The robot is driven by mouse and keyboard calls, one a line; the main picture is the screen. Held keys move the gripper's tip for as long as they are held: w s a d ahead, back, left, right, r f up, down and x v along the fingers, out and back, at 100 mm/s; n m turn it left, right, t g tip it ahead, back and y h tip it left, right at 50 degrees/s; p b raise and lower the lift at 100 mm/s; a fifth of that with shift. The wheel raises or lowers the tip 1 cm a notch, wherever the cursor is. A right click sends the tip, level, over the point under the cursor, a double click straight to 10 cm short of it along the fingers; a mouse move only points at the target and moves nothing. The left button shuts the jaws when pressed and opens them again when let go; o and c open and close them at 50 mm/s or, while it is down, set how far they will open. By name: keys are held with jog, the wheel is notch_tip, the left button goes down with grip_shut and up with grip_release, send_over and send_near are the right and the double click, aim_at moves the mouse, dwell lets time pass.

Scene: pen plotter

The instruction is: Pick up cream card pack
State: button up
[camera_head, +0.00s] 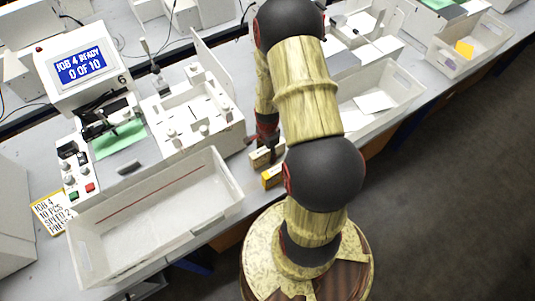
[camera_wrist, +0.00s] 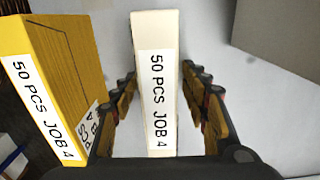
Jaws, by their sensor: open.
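The cream card pack (camera_wrist: 154,50) stands on the table between my gripper's fingers in the wrist view, its label reading "50 PCS JOB 4". My gripper (camera_wrist: 160,115) is open, with one finger on each side of the pack. A gap shows on the left side; on the right the finger is close, and I cannot tell whether it touches. In the head view the cream pack (camera_head: 261,157) is partly hidden by my arm and gripper (camera_head: 264,143).
A yellow pack (camera_wrist: 62,75) with the same label stands just left of the cream one; in the head view the yellow pack (camera_head: 271,178) is nearer the table edge. An empty white tray (camera_head: 150,215) lies left. A plotter screen (camera_head: 80,67) reads "JOB 4 READY 0 OF 10". A grey block (camera_wrist: 285,30) is right of the gripper.

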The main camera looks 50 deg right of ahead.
jog(key=shift+f, duration=0.25)
jog(key=shift+c, duration=1.1)
grip_shut()
